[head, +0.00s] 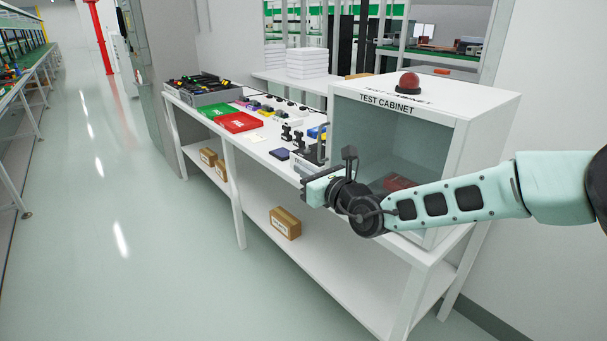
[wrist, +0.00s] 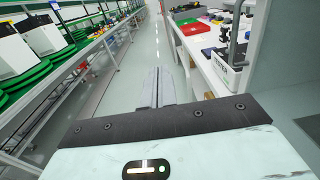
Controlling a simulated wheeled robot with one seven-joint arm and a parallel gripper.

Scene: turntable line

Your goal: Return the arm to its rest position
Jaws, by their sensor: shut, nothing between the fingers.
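My arm reaches in from the right in the head view. My gripper (wrist: 158,88) shows in the wrist view with its two grey fingers together and nothing between them. It points along the aisle, to the left of the workbench (wrist: 200,82). In the head view, my gripper's body (head: 322,186) is in front of the bench's front edge, beside the test cabinet (head: 480,125); the fingertips are hard to make out there.
The test cabinet has a red dome (head: 408,82) on top and a dark red item (head: 398,182) inside. A red tray (head: 238,122), a green tray (head: 215,110) and small parts lie on the bench. Boxes (head: 285,223) sit on the lower shelf. The aisle floor (head: 120,210) is clear.

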